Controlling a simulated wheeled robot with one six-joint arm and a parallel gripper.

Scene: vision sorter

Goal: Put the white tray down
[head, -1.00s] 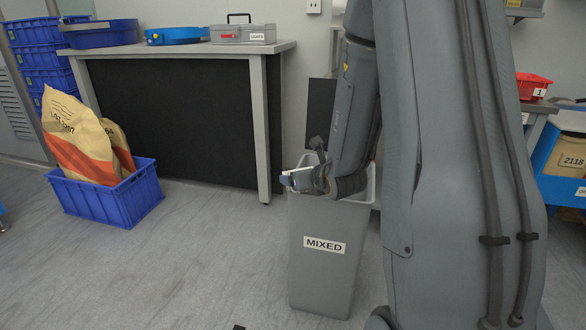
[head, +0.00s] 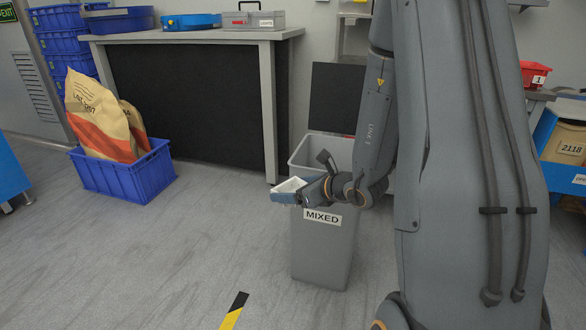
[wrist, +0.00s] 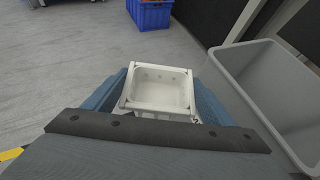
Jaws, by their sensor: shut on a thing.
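The white tray (wrist: 160,92) is a small, shallow, open box. It looks empty inside in the wrist view. My gripper (wrist: 162,100) is shut on it, with one blue-grey finger on each side. In the head view the white tray (head: 290,185) shows at the end of my gripper (head: 288,192), held in the air in front of the grey MIXED bin. The tray's near end is partly hidden by my gripper.
The grey MIXED bin (head: 322,245) stands open just beyond my gripper; its rim (wrist: 240,92) is close on the right in the wrist view. A workbench (head: 190,36) stands at the back. A blue crate (head: 125,175) with sacks is at left. Floor between is clear.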

